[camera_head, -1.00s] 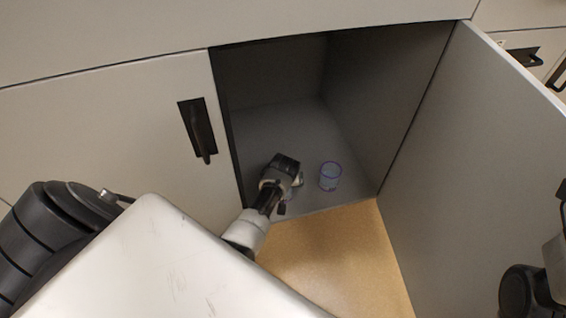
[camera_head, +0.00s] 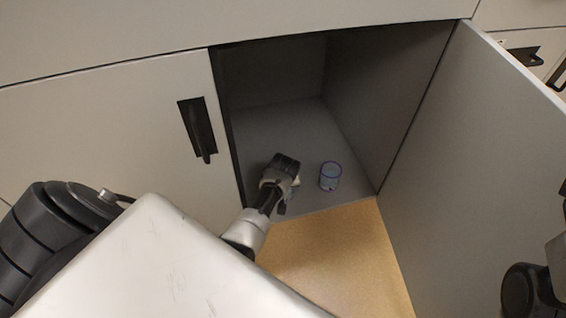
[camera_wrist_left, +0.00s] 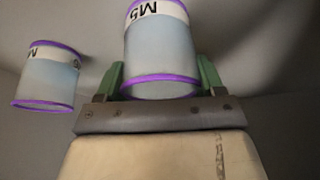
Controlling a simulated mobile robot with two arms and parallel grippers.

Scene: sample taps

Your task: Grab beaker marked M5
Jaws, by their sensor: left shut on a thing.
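The beaker marked M5 (camera_wrist_left: 158,45) is clear with purple rims and a white label band. In the left wrist view it stands between the green fingers of my left gripper (camera_wrist_left: 160,78), which is shut on it. The label appears upside down there. In the head view my left gripper (camera_head: 286,190) is low inside the open cabinet, and its wrist hides most of the held beaker. Whether the beaker is off the cabinet floor cannot be told. My right gripper is not clearly in view; only parts of my right arm show at the right edge.
A second purple-rimmed beaker (camera_head: 330,177) stands on the cabinet floor (camera_head: 270,130), right of my left gripper; its label is only partly readable in the left wrist view (camera_wrist_left: 48,80). The open door (camera_head: 480,160) bounds the right side, and a closed door (camera_head: 110,130) the left.

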